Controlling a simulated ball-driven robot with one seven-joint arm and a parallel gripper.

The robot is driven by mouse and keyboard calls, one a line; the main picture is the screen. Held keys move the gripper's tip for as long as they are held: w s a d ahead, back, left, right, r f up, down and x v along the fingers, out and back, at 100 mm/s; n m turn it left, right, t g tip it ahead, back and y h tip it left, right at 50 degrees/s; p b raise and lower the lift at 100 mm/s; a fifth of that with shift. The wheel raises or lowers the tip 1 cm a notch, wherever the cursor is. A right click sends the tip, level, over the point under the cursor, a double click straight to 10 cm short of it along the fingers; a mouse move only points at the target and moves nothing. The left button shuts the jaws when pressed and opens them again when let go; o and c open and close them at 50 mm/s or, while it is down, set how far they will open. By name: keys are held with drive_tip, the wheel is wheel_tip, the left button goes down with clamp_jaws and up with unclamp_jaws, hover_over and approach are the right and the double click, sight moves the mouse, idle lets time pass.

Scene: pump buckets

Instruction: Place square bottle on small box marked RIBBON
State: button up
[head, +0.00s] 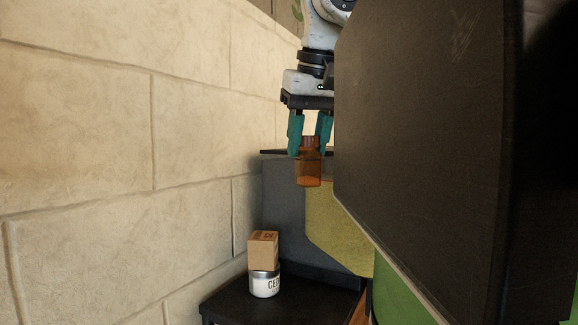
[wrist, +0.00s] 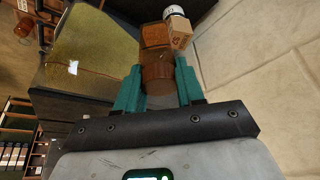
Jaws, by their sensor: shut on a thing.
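My gripper (head: 309,146) has teal fingers pointing down and is shut on the amber see-through square bottle (head: 308,173). The bottle hangs upright in the air. A small cardboard box (head: 263,246) sits on top of a white tin with a silver rim (head: 265,286), lower and to the left of the bottle. Print shows on the box, but I cannot read it. In the wrist view the bottle (wrist: 157,72) is between the fingers, and the box (wrist: 181,36) appears just beyond it at its upper right, with the tin (wrist: 174,11) behind. Bottle and box are apart in the head view.
The tin stands on a black stand (head: 290,303) beside a pale stone wall (head: 90,120). A large dark panel (head: 430,130) fills the right side and partly hides my arm. A grey and yellow surface (head: 342,232) lies behind the bottle.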

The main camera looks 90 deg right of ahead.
drive_tip(key=shift+s+d+f+n+b, duration=0.1)
drive_tip(key=shift+s+d+n+b, duration=0.15)
drive_tip(key=shift+n+b, duration=0.65)
drive_tip(key=n+b, duration=0.1)
drive_tip(key=d+n+t+y+b, duration=0.1)
drive_tip(key=shift+s+n+b, duration=0.2)
drive_tip(key=shift+n+b, duration=0.1)
drive_tip(key=shift+b, duration=0.05)
drive_tip(key=d+n+t+y+b, duration=0.1)
drive_tip(key=n+b, duration=0.2)
drive_tip(key=n, duration=0.1)
hover_over(263, 236)
wheel_tip(263, 236, down, 9)
drive_tip(key=shift+d+f, duration=0.15)
drive_tip(key=shift+f, duration=1.6)
drive_tip(key=shift+f+b, duration=0.1)
drive_tip(key=shift+b, duration=0.2)
drive_tip(key=o, duration=1.1)
drive_tip(key=shift+o, duration=0.2)
